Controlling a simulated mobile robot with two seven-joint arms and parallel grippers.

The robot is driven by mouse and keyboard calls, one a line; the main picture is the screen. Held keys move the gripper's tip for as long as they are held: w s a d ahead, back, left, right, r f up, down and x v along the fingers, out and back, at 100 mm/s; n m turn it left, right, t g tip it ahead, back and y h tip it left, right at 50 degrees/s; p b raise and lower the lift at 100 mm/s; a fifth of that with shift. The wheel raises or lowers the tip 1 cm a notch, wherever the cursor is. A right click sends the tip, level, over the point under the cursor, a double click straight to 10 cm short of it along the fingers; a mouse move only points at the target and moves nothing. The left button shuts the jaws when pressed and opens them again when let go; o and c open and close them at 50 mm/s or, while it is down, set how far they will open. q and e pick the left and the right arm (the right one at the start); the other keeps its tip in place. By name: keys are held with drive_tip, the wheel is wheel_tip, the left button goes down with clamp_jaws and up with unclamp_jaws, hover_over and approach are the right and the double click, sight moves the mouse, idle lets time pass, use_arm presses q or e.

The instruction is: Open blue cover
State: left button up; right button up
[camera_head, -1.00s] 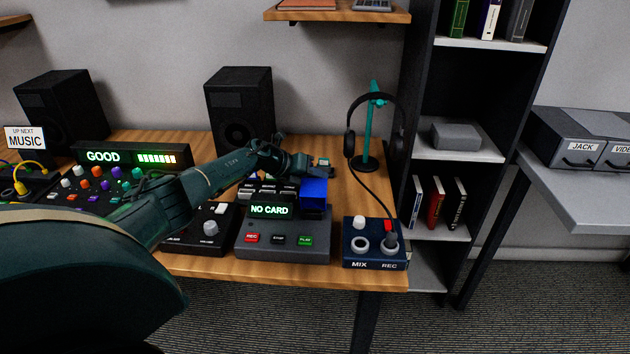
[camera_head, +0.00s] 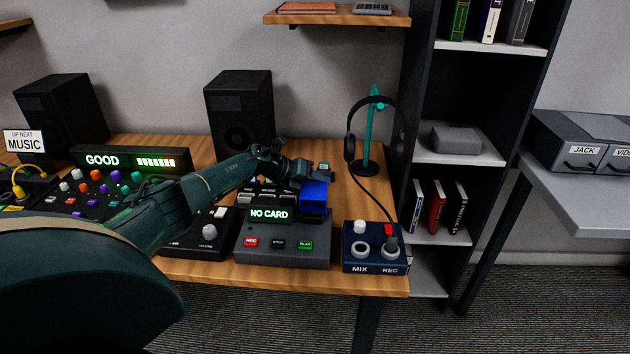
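The blue cover (camera_head: 314,196) is a small bright blue block at the back right of the grey recorder, which stands on the wooden desk. The recorder (camera_head: 284,229) has a lit "NO CARD" display and red, black and green buttons. My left gripper (camera_head: 318,170) reaches over from the left and is just behind and above the blue cover. Its fingers are small and partly hidden, so I cannot tell whether it is open or touches the cover. My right gripper is not in view.
A blue MIX/REC box (camera_head: 375,262) stands right of the recorder. A headphone stand (camera_head: 370,130) is behind it, its cable running to the box. A black speaker (camera_head: 240,105) stands behind my arm. The mixer (camera_head: 105,190) is at left. Bare desk (camera_head: 345,195) shows between recorder and stand.

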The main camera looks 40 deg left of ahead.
use_arm(q)
drive_tip(key=p+v, duration=0.1)
drive_tip(key=v, duration=1.2)
drive_tip(key=shift+r, duration=0.1)
